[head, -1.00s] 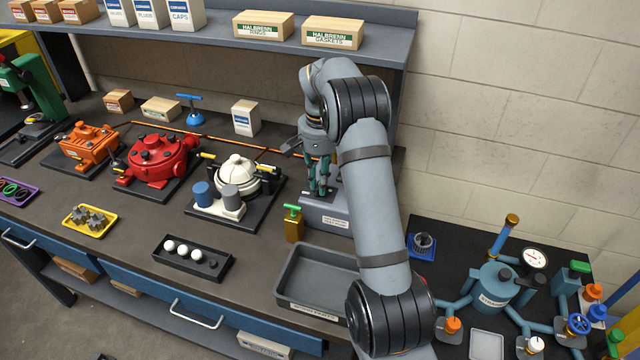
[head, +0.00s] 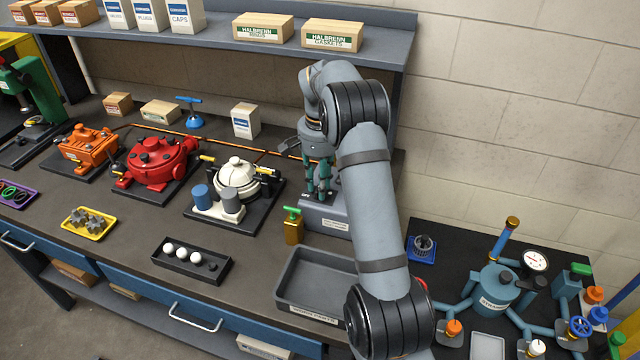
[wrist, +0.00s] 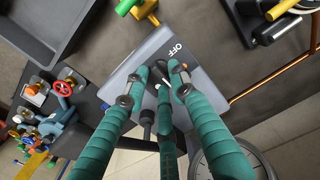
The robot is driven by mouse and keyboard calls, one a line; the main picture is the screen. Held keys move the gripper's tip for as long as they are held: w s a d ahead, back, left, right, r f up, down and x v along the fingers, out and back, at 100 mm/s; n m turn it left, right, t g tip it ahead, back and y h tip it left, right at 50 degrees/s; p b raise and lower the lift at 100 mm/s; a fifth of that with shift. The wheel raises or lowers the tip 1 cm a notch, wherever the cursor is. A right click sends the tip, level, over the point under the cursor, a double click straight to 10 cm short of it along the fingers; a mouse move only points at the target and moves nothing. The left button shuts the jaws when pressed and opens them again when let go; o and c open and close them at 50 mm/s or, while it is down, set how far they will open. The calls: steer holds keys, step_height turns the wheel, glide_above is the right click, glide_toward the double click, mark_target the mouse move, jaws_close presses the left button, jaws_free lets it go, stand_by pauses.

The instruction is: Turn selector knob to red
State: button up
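The selector knob (wrist: 157,76) is a small black knob with a pale line, on top of a grey box (wrist: 122,70). An OFF label (wrist: 176,50) shows upside down beside it. The grey box (head: 325,218) stands at the right end of the bench in the head view. My gripper (wrist: 158,80) has three teal fingers pointing down at the box top, spread around the knob with tips apart. I cannot tell whether any finger touches it. In the head view my gripper (head: 319,190) hides the knob.
A green-topped brass part (head: 293,226) stands close left of the box. A grey tray (head: 312,280) lies in front. A white motor (head: 238,172) is further left.

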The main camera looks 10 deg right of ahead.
steer(key=shift+o, duration=0.8)
step_height(320, 180, up, 12)
stand_by(0.3)
step_height(320, 180, down, 12)
steer(key=shift+f, duration=0.1)
stand_by(0.5)
stand_by(0.3)
